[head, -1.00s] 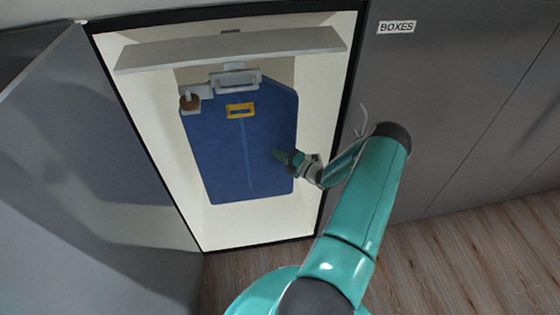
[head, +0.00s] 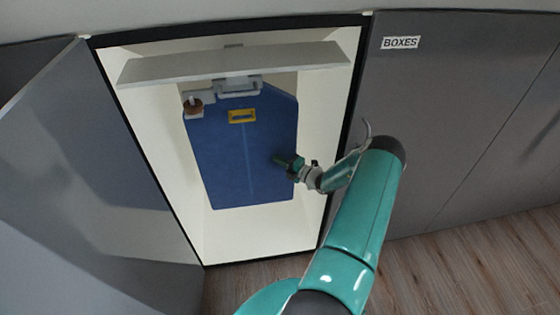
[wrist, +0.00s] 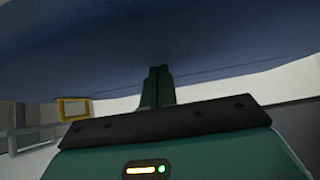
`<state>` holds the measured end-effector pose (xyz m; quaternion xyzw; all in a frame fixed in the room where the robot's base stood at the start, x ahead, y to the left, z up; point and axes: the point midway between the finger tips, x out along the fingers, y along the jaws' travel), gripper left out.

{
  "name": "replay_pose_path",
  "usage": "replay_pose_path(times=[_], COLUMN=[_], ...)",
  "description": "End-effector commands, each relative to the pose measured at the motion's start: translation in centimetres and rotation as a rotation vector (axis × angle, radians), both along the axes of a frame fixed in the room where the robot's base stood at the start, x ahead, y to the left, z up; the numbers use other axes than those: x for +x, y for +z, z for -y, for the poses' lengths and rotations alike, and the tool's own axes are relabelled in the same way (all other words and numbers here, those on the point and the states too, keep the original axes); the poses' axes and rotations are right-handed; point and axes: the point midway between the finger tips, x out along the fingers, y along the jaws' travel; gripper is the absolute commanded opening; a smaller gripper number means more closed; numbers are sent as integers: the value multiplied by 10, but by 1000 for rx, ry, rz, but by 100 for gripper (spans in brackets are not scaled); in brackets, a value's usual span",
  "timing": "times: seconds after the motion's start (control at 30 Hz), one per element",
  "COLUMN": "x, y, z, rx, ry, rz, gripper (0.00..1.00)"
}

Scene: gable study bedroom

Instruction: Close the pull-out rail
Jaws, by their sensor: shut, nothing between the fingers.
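The pull-out rail's grey front bracket (head: 240,87) shows just under the white shelf inside the open cabinet. A large blue panel-like piece (head: 235,160) hangs below it, with a yellow frame-shaped tag (head: 242,116) on its face. I cannot tell how far out the rail stands, as the shelf hides its upper part. My gripper (head: 279,159) is shut and empty, with its tips at the right part of the blue piece. In the wrist view the closed fingers (wrist: 160,73) point at the blue surface (wrist: 150,35); they look close against it, but contact is not certain.
A brown knob-like round part (head: 193,104) sits at the blue piece's upper left. The grey cabinet door (head: 90,160) stands open at the left. A closed grey panel labelled BOXES (head: 400,42) is at the right. The wooden floor (head: 450,250) in front is clear.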

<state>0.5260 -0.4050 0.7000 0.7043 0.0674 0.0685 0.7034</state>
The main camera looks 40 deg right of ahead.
Motion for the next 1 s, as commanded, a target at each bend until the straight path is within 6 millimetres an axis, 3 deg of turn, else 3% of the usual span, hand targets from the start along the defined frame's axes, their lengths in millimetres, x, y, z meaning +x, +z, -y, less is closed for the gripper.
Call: replay_pose_path(times=[0.03, 0.27, 0.63, 1.0], x=[8, 4, -40, -97], y=[7, 38, 95, 124], z=[3, 2, -29, -74], rx=[-3, -9, -5, -2], ry=[-10, -2, -1, -1], rz=[4, 11, 6, 2], gripper=[0, 0, 0, 0])
